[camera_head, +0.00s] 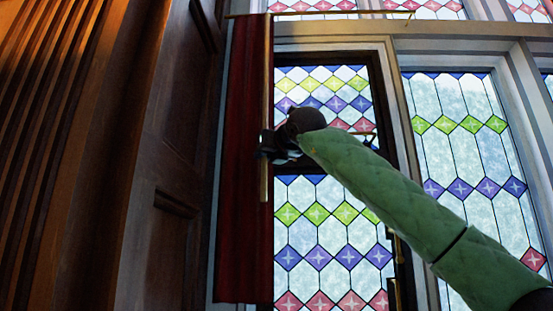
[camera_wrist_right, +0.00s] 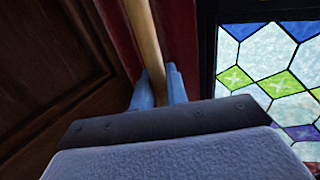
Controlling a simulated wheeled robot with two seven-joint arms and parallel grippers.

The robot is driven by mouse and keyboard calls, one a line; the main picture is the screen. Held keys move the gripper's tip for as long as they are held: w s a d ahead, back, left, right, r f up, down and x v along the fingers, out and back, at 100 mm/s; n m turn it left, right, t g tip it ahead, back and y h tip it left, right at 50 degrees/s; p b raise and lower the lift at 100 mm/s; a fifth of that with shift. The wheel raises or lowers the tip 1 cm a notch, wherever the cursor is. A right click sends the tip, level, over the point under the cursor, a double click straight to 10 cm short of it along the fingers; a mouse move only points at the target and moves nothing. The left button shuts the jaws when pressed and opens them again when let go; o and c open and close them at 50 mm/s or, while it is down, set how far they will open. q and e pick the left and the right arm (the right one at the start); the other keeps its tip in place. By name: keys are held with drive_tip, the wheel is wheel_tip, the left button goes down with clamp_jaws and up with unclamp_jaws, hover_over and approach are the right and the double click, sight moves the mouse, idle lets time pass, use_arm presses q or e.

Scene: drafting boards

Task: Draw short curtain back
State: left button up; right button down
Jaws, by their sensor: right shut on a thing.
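A short dark red curtain (camera_head: 240,160) hangs bunched at the left side of the stained-glass window (camera_head: 330,220) in the head view. A thin wooden rod (camera_head: 266,100) hangs upright along its right edge. My right gripper (camera_head: 265,146) is at the rod, about midway down the curtain. In the right wrist view the two blue fingers (camera_wrist_right: 158,92) are shut on the wooden rod (camera_wrist_right: 146,40), with the red curtain (camera_wrist_right: 178,35) behind it. My left gripper is in neither view.
A curtain rail (camera_head: 310,13) runs across the top of the window. Dark wood panelling (camera_head: 165,150) stands close on the left of the curtain. Another stained-glass pane (camera_head: 465,150) is at the right, behind my right arm.

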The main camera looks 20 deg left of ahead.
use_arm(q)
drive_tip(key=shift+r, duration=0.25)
use_arm(e)
drive_tip(key=shift+a, duration=0.15)
drive_tip(key=shift+r, duration=0.1)
drive_tip(key=c, duration=1.5)
unclamp_jaws()
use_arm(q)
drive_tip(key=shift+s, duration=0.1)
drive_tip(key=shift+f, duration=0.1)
use_arm(e)
drive_tip(key=shift+s, duration=0.1)
